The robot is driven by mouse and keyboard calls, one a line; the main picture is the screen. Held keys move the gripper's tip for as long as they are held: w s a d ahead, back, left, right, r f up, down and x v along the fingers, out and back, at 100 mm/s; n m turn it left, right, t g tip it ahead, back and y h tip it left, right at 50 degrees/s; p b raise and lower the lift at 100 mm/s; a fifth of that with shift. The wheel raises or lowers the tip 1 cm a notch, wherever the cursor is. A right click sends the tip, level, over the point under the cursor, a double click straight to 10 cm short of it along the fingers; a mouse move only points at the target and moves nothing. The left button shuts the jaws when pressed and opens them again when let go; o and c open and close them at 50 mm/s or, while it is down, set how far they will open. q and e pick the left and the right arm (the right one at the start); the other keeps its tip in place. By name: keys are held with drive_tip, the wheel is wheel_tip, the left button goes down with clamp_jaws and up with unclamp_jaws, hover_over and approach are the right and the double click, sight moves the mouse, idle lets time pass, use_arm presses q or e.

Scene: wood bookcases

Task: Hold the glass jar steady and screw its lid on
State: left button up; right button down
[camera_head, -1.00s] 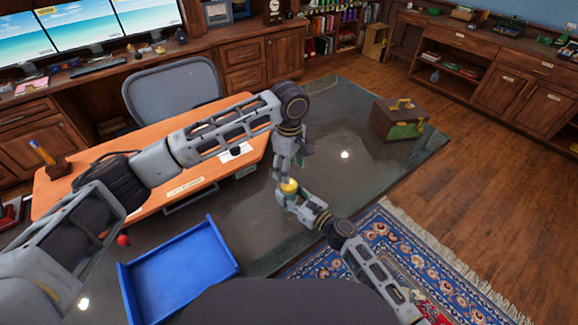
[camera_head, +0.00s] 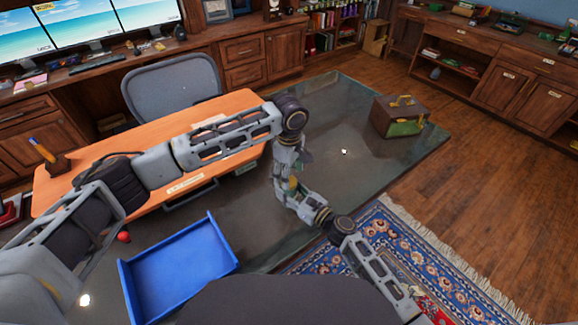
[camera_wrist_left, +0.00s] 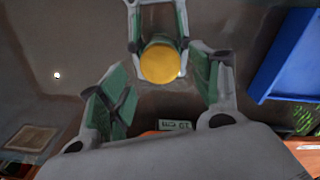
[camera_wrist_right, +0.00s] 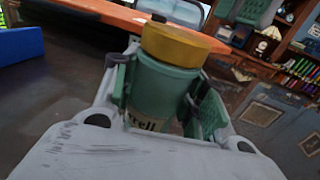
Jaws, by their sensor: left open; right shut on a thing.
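The green glass jar (camera_wrist_right: 160,92) stands upright with its mouth end up in the right wrist view, a partly hidden label on its side. The wide yellow lid (camera_wrist_right: 185,45) sits on top of it; how far it is screwed down I cannot tell. My right gripper (camera_head: 290,196) is shut around the jar's body. My left gripper (camera_wrist_left: 155,85) is open above the jar, and the round lid top (camera_wrist_left: 161,63) shows beyond and between its spread fingers. In the head view the left gripper mostly hides the lid and jar.
An orange desk (camera_head: 90,185) stands to the left, with a grey chair (camera_head: 175,85) behind it. A blue tray (camera_head: 180,270) is at the lower left near a red ball (camera_head: 123,237). A brown and green case (camera_head: 398,118) stands on the floor at right.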

sight(289, 194)
use_arm(q)
drive_tip(key=shift+f, duration=1.85)
drive_tip(key=c, duration=1.1)
drive_tip(key=shift+o, duration=0.2)
